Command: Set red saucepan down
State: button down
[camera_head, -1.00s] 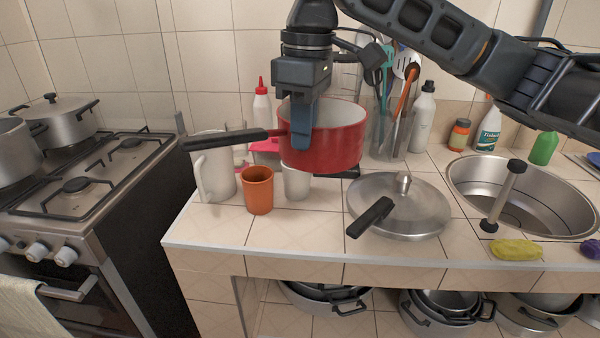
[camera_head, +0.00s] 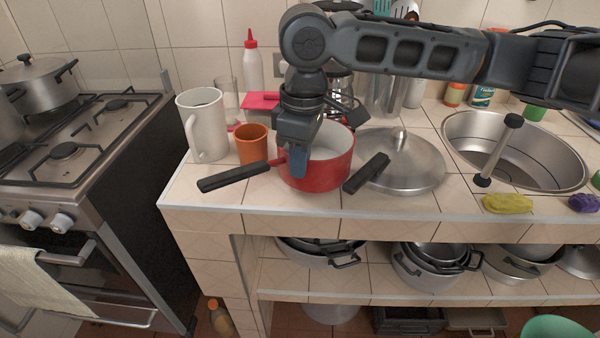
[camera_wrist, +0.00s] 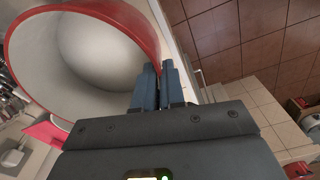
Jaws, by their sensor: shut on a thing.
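The red saucepan (camera_head: 322,172) has a white inside and a black handle that points left in the head view. It is upright at the front part of the tiled counter (camera_head: 420,205), low over the tiles; I cannot tell whether its base touches them. My gripper (camera_head: 299,165) comes down from above and is shut on the saucepan's rim at the handle side. In the wrist view the saucepan (camera_wrist: 148,22) fills the upper left, with its wall between my fingertips (camera_wrist: 158,75).
An orange cup (camera_head: 251,146) and a white pitcher (camera_head: 205,125) stand to the left. The sink (camera_head: 515,150) is farther right. The counter's front edge is near.

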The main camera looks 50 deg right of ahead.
aim_at(300, 185)
jog(key=shift+f, duration=1.7)
jog(key=shift+f, duration=0.1)
jog(key=c, duration=1.2)
grip_release()
